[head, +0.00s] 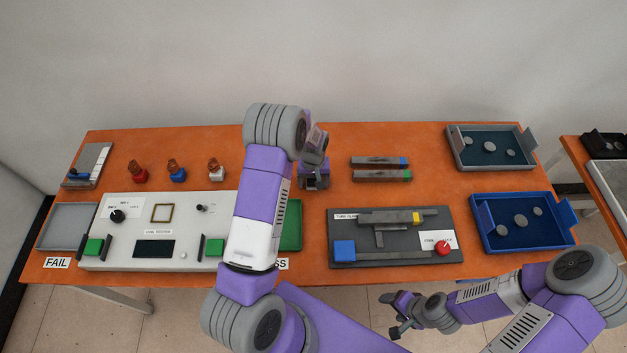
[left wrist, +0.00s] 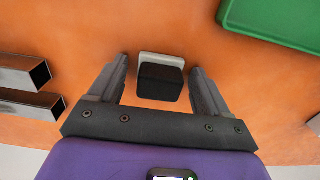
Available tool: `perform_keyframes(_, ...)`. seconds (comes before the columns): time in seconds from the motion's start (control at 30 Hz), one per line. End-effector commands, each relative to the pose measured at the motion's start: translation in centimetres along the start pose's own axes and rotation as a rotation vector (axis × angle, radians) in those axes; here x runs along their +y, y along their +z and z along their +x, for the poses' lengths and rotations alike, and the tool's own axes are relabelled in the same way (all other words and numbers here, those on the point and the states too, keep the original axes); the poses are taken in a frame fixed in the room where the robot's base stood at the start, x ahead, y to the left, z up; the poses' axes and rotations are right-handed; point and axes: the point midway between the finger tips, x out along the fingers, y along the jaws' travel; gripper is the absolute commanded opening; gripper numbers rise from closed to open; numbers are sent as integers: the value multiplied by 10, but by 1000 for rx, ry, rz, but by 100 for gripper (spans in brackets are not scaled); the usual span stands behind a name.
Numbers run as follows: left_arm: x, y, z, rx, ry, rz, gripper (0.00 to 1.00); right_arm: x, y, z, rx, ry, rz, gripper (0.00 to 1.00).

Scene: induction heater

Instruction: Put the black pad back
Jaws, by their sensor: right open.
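The black pad (left wrist: 161,82) shows in the left wrist view as a dark block with a light grey piece (left wrist: 161,59) along its far edge. It is between the two fingers of my left gripper (left wrist: 160,68), with a visible gap on both sides, so the gripper is open around it. In the head view my left gripper (head: 314,181) is low over the middle of the orange table, and my arm largely hides the pad. My right gripper (head: 393,314) is open and empty, in front of the table's front edge.
A green tray (head: 292,226) is partly hidden behind my left arm. Two metal tubes (head: 380,175) lie right of my left gripper. A grey clamp fixture (head: 345,218) and a blue tray (head: 523,220) stand further right. A white tester panel (head: 150,255) is at left.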

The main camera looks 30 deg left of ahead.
Motion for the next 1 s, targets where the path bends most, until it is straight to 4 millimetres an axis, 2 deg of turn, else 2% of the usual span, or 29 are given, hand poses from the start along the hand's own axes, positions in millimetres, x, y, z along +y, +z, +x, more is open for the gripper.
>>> perform_keyframes(0.27, 0, 0, -6, 0, 0, 0, 78, -2, 0, -5, 0, 0, 0, 68)
perform_keyframes(0.37, 0, -1, -20, 4, 1, 0, 78, -2, 0, -5, 0, 0, 0, 68)
perform_keyframes(0.7, 0, -1, -93, 3, 2, 1, 78, -4, 0, -10, 0, 0, 0, 68)
perform_keyframes(0.83, 0, -1, -112, 3, 1, 1, 78, -4, 0, -12, 0, 0, 0, 68)
perform_keyframes(1.0, 0, 0, -123, 1, 0, 0, 78, -5, 1, -12, 0, 0, 0, 68)
